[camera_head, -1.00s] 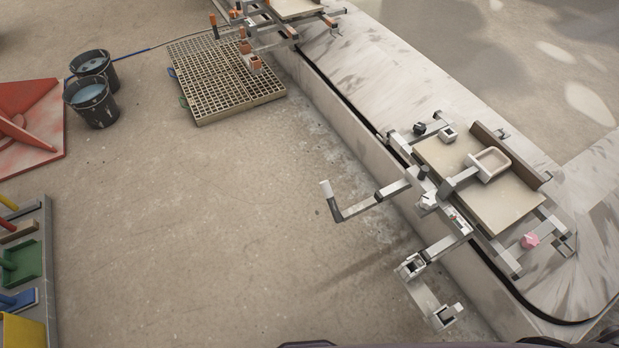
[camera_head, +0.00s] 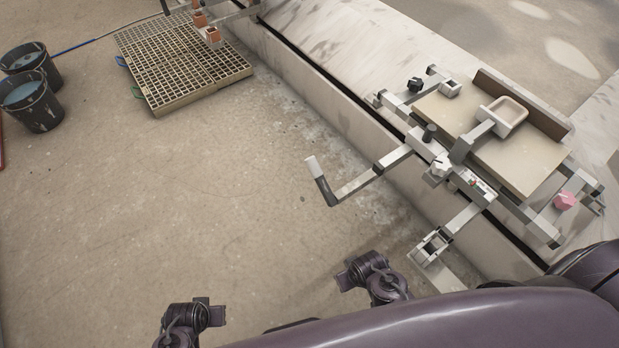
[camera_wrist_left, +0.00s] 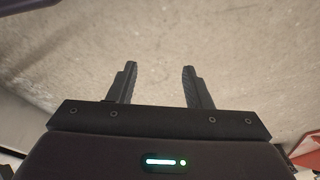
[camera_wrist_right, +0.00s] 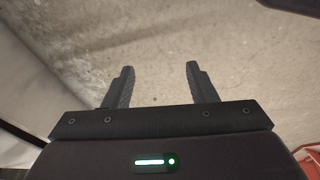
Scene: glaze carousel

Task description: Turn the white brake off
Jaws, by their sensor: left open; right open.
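A white star-shaped knob (camera_head: 439,167), which I take to be the white brake, sits on the near side of a metal carriage (camera_head: 420,137) at the right of the head view. Its exact setting cannot be read. My left gripper (camera_wrist_left: 157,68) is open and empty over bare floor in the left wrist view. My right gripper (camera_wrist_right: 160,68) is open and empty, also over floor, in the right wrist view. Neither wrist view shows the knob. Dark purple parts of my arms fill the bottom of the head view; neither gripper's fingertips can be made out there.
A crank with a white-tipped grip (camera_head: 313,168) juts out left of the knob. A black knob (camera_head: 414,84) and a pink knob (camera_head: 564,200) sit on the carriage's corners. A slatted pallet (camera_head: 180,65) and buckets (camera_head: 33,105) stand at upper left. The middle floor is clear.

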